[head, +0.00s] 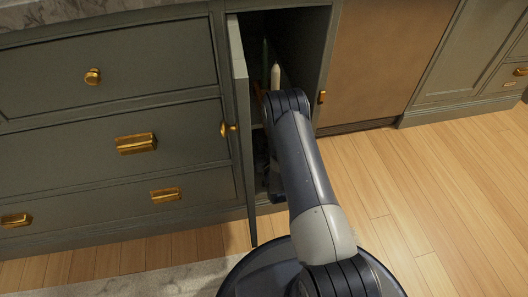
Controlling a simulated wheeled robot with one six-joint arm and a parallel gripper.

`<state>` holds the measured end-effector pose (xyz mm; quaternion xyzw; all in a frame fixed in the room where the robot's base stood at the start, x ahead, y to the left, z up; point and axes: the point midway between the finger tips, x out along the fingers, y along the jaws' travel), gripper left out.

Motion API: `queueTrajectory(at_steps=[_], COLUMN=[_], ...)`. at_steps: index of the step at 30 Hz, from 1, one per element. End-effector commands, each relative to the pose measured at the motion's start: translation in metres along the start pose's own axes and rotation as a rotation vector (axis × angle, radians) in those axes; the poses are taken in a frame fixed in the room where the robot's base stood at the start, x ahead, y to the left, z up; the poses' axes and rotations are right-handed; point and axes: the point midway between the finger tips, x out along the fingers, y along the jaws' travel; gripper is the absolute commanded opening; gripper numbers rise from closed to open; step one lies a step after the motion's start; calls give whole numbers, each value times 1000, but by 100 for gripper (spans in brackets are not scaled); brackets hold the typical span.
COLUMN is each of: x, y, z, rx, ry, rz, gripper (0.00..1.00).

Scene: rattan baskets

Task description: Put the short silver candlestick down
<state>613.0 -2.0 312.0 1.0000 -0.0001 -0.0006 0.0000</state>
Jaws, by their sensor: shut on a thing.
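In the head view my arm reaches up to the open cabinet (292,20), and its upper joint covers part of the opening. My gripper cannot be made out; it is hidden behind the arm or inside the cabinet. I cannot make out the short silver candlestick either. A pale, slender upright thing (275,76) shows inside the cabinet just above the arm's joint. I cannot tell whether it is a candle or a bottle.
The cabinet door (240,130) stands open on the left, close beside my arm. A thin dark green thing (265,52) shows dimly inside. Drawers with brass handles (135,143) are at left, a brown panel (375,60) at right. The wooden floor (430,190) at right is clear.

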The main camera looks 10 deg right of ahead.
Motion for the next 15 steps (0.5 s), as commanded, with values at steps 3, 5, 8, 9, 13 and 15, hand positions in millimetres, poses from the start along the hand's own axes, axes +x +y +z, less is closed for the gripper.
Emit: queueTrajectory(at_steps=[3,5,8,9,13,15], x=[1,0,0,0,1,1], y=[0,0,0,0,0,0], z=[13,20,36,42,44,43], rx=[0,0,0,0,0,0], ry=[3,2,1,2,3,3], rz=[0,0,0,0,0,0], gripper=[0,0,0,0,0,0])
